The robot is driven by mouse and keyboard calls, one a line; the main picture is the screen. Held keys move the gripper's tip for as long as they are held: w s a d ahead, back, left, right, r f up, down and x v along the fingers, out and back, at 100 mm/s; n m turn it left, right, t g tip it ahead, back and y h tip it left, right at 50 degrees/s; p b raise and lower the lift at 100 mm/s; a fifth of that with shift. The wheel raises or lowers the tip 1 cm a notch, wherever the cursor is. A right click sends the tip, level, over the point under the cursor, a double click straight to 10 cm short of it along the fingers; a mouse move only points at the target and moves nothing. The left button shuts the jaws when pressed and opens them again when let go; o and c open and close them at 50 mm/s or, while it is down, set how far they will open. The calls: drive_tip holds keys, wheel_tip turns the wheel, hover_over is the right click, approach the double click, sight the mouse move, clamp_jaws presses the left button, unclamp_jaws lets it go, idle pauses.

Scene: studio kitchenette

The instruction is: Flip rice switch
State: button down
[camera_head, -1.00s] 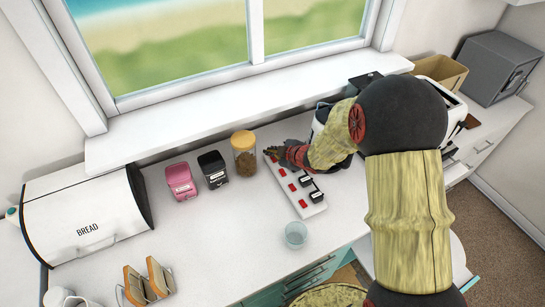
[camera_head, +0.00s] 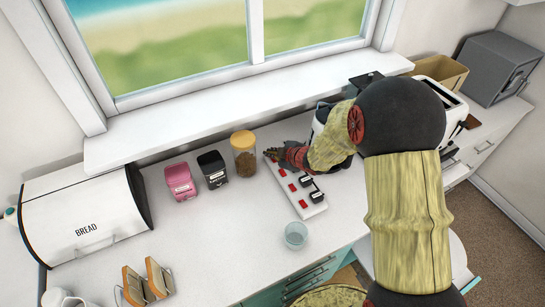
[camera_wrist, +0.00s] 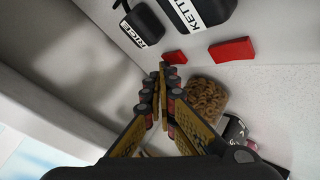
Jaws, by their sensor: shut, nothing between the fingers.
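A white power strip (camera_head: 313,210) lies on the counter, with red switches along its left side and black plugs along its right. In the wrist view a black plug labelled RICE (camera_wrist: 146,25) has a red switch (camera_wrist: 174,57) beside it. A KETTLE plug (camera_wrist: 192,12) and its red switch (camera_wrist: 231,50) are to the right. My gripper (camera_head: 270,153) is shut and empty at the strip's far end. In the wrist view its fingertips (camera_wrist: 164,68) are right by the rice switch; I cannot tell whether they touch it.
A jar with a yellow lid (camera_head: 244,155), a black canister (camera_head: 212,170) and a pink canister (camera_head: 180,182) stand left of the strip. A clear glass (camera_head: 295,235) stands near its front end. The window wall is close behind.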

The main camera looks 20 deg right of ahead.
sight(273, 160)
idle(0.4)
drive_tip(key=shift+r+p, duration=0.65)
drive_tip(key=shift+r, duration=0.05)
drive_tip(key=shift+s+d+r+p, duration=0.1)
drive_tip(key=shift+s+r+p, duration=0.1)
drive_tip(key=shift+r+p, duration=1)
drive_tip(key=shift+s+r+p, duration=0.15)
drive_tip(key=shift+r+p, duration=0.85)
drive_tip(key=shift+r, duration=0.25)
drive_tip(key=shift+r, duration=0.1)
drive_tip(key=s+d+r+m+h+b, duration=0.25)
drive_tip(key=s+r+m, duration=0.2)
drive_tip(key=r, duration=0.25)
drive_tip(key=s+d+r+m+h+b, duration=0.1)
drive_tip(key=s+d+r+m+h, duration=0.3)
drive_tip(key=r, duration=0.4)
drive_tip(key=s+a+r+m+g+y+b, duration=0.1)
drive_tip(key=s+a+m+g, duration=0.1)
drive_tip(key=s, duration=1.1)
drive_tip(key=s+a+r+m+g+y+b, duration=0.1)
drive_tip(key=s+a+m+g, duration=0.1)
drive_tip(key=s, duration=1.1)
drive_tip(key=shift+a+m+b, duration=0.4)
drive_tip(key=shift+a+m, duration=0.25)
drive_tip(key=shift+a, duration=0.3)
